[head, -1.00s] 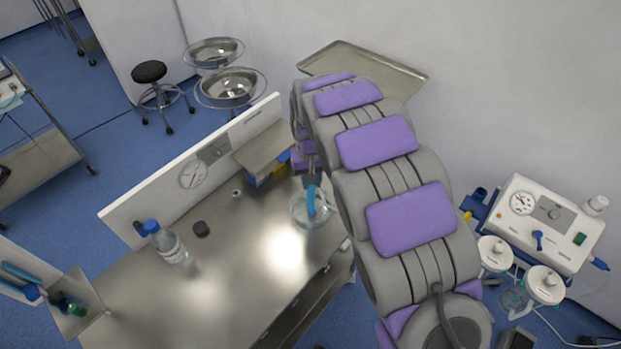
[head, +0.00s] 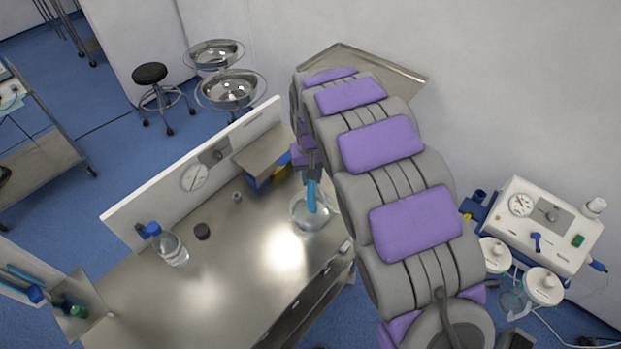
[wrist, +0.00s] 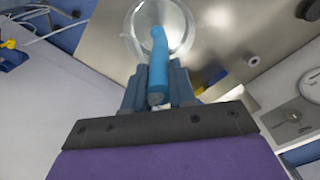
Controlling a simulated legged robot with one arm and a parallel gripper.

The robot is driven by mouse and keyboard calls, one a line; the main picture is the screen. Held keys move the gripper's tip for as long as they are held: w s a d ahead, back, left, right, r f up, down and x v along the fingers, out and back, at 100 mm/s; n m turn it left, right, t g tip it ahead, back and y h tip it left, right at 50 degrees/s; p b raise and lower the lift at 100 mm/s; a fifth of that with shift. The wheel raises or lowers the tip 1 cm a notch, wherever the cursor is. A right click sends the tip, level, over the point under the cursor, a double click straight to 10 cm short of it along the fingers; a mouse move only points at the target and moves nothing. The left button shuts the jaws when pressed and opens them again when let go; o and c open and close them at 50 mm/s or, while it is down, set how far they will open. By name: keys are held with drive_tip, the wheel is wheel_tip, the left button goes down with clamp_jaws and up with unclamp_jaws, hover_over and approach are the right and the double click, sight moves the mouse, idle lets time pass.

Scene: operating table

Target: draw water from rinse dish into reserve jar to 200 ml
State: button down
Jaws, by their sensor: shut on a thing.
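My gripper (head: 308,172) is shut on a blue wand (head: 312,196) above the steel worktop. The wand's lower end reaches into the outline of a clear round glass dish (head: 298,224). I cannot tell whether its tip touches water. In the wrist view the blue wand (wrist: 158,62) sits between my gripper's fingers (wrist: 157,84), over the dish (wrist: 184,40). Two clear jars with white lids (head: 494,254) (head: 545,284) stand by a white suction unit (head: 545,222) at the right. Their levels, and which is the reserve jar, cannot be told.
A capped water bottle (head: 172,248), a dark round cap (head: 202,231) and a small metal piece (head: 237,196) stand on the worktop (head: 200,300). A white panel with a gauge (head: 194,178) runs along its back. Bare worktop lies left of the dish.

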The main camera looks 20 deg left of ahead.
wheel_tip(320, 180, up, 7)
drive_tip(key=p, duration=0.2)
drive_tip(key=shift+r+p, duration=0.15)
drive_tip(key=shift+p, duration=0.15)
idle(1.0)
drive_tip(key=shift+f, duration=2.1)
drive_tip(key=shift+f+b, duration=0.5)
drive_tip(key=shift+f, duration=2.45)
drive_tip(key=shift+r, duration=0.1)
